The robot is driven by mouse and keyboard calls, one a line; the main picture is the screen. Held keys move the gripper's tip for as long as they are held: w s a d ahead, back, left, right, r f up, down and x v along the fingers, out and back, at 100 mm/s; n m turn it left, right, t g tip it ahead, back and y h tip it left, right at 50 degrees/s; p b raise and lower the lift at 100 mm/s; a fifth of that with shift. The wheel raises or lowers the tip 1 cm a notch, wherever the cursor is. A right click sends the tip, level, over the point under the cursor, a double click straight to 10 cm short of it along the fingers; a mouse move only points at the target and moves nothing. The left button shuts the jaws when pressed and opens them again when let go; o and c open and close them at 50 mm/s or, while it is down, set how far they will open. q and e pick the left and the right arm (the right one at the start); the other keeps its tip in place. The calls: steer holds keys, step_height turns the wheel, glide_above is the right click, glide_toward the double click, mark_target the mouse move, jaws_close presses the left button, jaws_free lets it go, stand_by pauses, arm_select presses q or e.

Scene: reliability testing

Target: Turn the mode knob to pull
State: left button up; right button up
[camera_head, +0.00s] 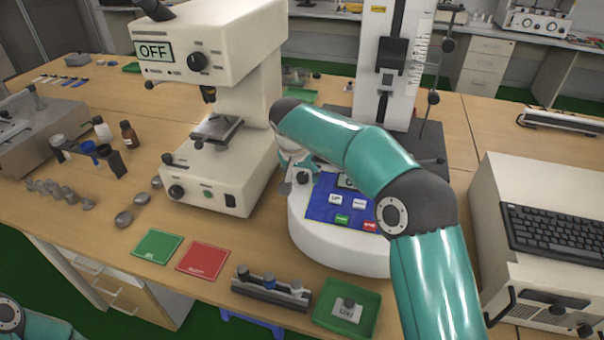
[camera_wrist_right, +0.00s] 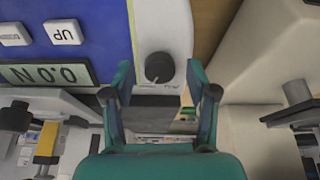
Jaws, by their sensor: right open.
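The mode knob (camera_wrist_right: 159,67) is a small dark round knob on the pale side strip of the console, with small markings around it that I cannot read clearly. My right gripper (camera_wrist_right: 160,80) is open, with one finger on each side of the knob and visible gaps between. In the head view my right gripper (camera_head: 288,176) is at the left edge of the round white console (camera_head: 330,255), beside its blue panel (camera_head: 325,208). The knob is a small dark spot there, partly hidden by the gripper. Only a bit of my left arm shows at the lower left.
A cream hardness tester (camera_head: 225,165) reading OFF stands left of the gripper. A force stand column (camera_head: 392,50) rises behind the console. A green tray (camera_head: 330,325), a sample rack (camera_head: 270,292), and green and red mats lie in front. A keyboard unit (camera_head: 500,180) stands right.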

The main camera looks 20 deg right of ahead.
steer(key=shift+w+f, duration=0.1)
steer(key=shift+f, duration=0.15)
jaws_close()
steer(key=shift+r+n, duration=0.1)
steer(key=shift+n, duration=0.3)
steer(key=n+p, duration=0.3)
steer(key=n, duration=0.2)
steer(key=shift+n+y, duration=0.3)
steer(key=shift+n, duration=0.1)
steer(key=n+p, duration=0.1)
steer(key=n, duration=0.2)
steer(key=shift+d+p, duration=0.1)
steer(key=shift+p, duration=0.2)
steer(key=shift+n+p, duration=0.5)
steer(key=shift+n, duration=0.7)
